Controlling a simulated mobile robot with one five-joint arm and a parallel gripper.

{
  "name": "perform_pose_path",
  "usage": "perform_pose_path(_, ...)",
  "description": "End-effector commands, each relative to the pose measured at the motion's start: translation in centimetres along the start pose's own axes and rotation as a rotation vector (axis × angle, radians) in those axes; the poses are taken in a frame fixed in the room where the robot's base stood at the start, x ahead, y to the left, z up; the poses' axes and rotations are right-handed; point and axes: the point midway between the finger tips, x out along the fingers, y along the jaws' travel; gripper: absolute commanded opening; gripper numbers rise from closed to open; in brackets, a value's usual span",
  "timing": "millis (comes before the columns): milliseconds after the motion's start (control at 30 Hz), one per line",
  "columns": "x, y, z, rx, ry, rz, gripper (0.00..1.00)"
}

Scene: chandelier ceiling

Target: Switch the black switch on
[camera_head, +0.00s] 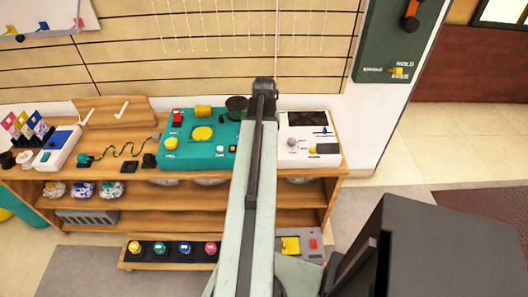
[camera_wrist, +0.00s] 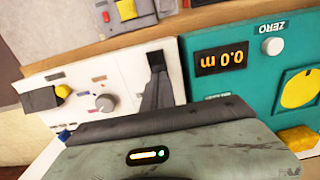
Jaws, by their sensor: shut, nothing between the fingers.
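A white panel box (camera_head: 292,160) stands at the right end of the wooden shelf. On it are a black block (camera_head: 327,148) beside a yellow knob, and a pale round knob. In the wrist view the black block (camera_wrist: 42,98) is at the left, with the grey-white knob (camera_wrist: 104,103) to its right. I cannot tell which black part is the switch, or its setting. My gripper (camera_head: 263,88) is above the back of the shelf top, between this box and the teal box. Its dark shut fingers (camera_wrist: 155,66) show over the white panel's right part in the wrist view, empty.
A teal box (camera_head: 215,150) with yellow parts stands just left; my arm hides part of it. Small items crowd the shelf's left half. Floor (camera_head: 450,130) is open at right.

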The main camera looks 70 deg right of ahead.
Motion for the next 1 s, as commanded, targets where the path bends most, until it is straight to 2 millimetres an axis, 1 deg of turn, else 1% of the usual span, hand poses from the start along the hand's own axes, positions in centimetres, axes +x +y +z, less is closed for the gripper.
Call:
perform_pose_path(533,0.05,-0.07,0.0,-0.001,0.0,0.0,0.0)
perform_pose_path(1000,0.77,-0.11,0.0,-0.002,0.0,0.0,0.0)
